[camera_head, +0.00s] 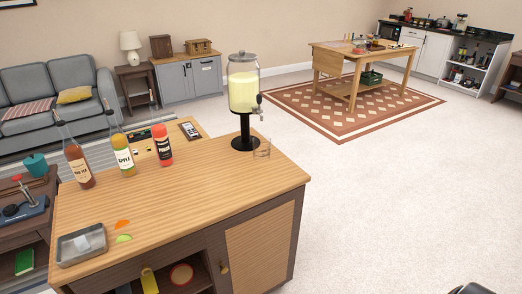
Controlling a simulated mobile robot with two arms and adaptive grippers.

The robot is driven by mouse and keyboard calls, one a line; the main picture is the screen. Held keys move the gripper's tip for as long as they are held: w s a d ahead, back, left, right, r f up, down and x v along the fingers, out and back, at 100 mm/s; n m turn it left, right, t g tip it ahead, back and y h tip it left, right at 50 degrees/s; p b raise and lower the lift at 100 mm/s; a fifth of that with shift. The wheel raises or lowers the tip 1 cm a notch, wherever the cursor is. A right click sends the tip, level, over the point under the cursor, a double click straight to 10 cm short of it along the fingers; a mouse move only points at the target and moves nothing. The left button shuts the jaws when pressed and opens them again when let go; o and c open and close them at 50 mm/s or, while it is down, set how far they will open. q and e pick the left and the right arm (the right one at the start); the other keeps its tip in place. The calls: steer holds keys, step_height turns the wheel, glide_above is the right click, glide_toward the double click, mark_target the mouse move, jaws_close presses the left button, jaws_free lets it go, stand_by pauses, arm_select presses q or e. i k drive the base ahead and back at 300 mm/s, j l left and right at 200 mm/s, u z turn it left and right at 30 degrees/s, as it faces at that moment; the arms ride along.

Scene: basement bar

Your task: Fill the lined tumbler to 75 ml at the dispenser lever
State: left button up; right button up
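The dispenser (243,88) is a clear jar of pale yellow liquid on a black stand (244,136) near the back right of the wooden counter. Its tap and lever (258,106) face right. A small clear tumbler (262,149) stands upright on the counter just right of the stand's base, roughly below the tap. It looks empty; its lines are too small to make out. A dark part (472,289) at the bottom right edge may belong to my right gripper; no fingertips show. My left gripper is not in view.
Three bottles, tea (77,164), apple (122,153) and a red one (162,145), stand at the counter's back left. A metal tray (82,243) and fruit slices (123,238) lie at front left. The counter's middle is clear. Open carpet (400,190) lies to the right.

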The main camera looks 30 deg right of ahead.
mark_target(259, 97)
steer(key=i+l+u, duration=0.2)
steer(key=l, duration=0.4)
steer(key=l+u, duration=0.2)
steer(key=l, duration=0.4)
steer(key=k+l+u, duration=0.15)
steer(key=l, duration=0.45)
steer(key=l+u, duration=0.2)
steer(key=l, duration=0.45)
steer(key=l+u, duration=0.2)
steer(key=l, duration=0.4)
steer(key=k+l+u, duration=0.2)
steer(key=l, duration=0.4)
